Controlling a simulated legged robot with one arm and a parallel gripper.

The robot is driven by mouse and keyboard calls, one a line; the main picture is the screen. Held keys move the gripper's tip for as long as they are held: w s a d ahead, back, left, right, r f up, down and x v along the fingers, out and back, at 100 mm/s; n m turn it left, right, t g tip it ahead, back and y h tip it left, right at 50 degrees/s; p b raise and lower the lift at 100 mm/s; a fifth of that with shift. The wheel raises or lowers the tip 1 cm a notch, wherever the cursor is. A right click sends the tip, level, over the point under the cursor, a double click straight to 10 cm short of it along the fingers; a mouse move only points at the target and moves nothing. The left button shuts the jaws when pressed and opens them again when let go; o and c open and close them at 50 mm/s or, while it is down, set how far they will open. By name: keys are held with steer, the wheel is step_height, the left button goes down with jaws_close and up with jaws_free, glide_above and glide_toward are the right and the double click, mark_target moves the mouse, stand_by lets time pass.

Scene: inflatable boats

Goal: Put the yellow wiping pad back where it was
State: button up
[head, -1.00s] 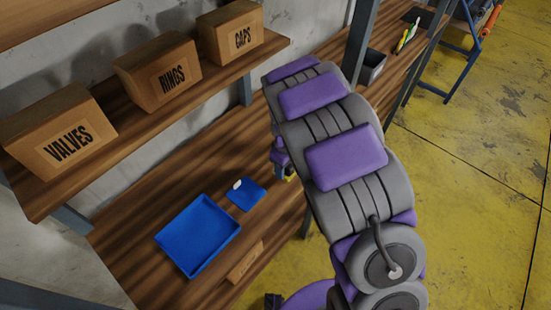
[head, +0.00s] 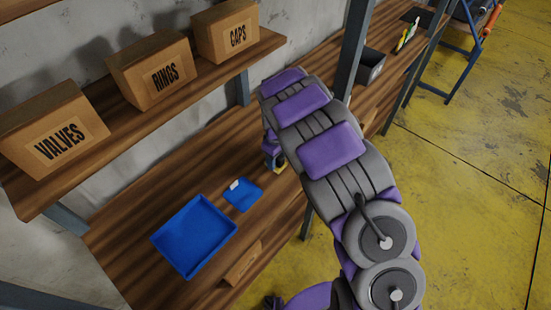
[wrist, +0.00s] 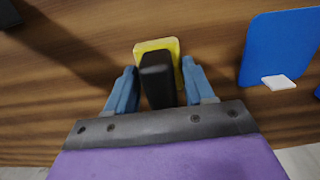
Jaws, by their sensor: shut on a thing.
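The yellow wiping pad (wrist: 172,46) with its black handle (wrist: 157,82) is in my gripper (wrist: 158,80). The two blue fingers are closed on either side of the handle, with the yellow edge showing beyond it. In the head view a bit of the yellow pad (head: 281,168) shows below my gripper (head: 274,160), over the wooden bench (head: 125,245). My arm hides much of that area. I cannot tell whether the pad touches the bench. A flat blue plate (head: 246,198) with a small white piece lies to the left; it also shows at the right in the wrist view (wrist: 270,45).
A blue tray (head: 195,238) lies left of the plate. A wooden label block (head: 243,265) is at the bench's front edge. Boxes marked VALVES (head: 55,135), RINGS (head: 150,70) and CAPS (head: 227,32) stand on the shelf above. A dark bin (head: 370,66) sits behind the upright post (head: 352,60).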

steer(key=shift+d, duration=0.3)
steer(key=o, duration=0.8)
steer(key=shift+c, duration=0.2)
steer(key=shift+o, duration=1.2)
steer(key=shift+a, duration=0.25)
steer(key=shift+a+f, duration=0.1)
steer(key=shift+a, duration=0.2)
steer(key=shift+d+r, duration=0.3)
steer(key=shift+r, duration=0.3)
steer(key=r, duration=0.5)
steer(key=r+p, duration=0.1)
steer(key=r, duration=0.4)
steer(key=shift+w+a, duration=0.1)
steer(key=shift+a, duration=0.1)
steer(key=s+d+r+m, duration=0.6)
steer(key=s+d+r, duration=0.7)
steer(key=s, duration=0.2)
steer(key=s+d+m+g, duration=0.1)
steer(key=s+m, duration=0.1)
steer(key=s, duration=1)
steer(key=s+d+m, duration=0.2)
steer(key=s, duration=1.1)
steer(key=shift+d+r+g, duration=0.2)
steer(key=shift+r+g, duration=0.2)
steer(key=shift+r, duration=0.05)
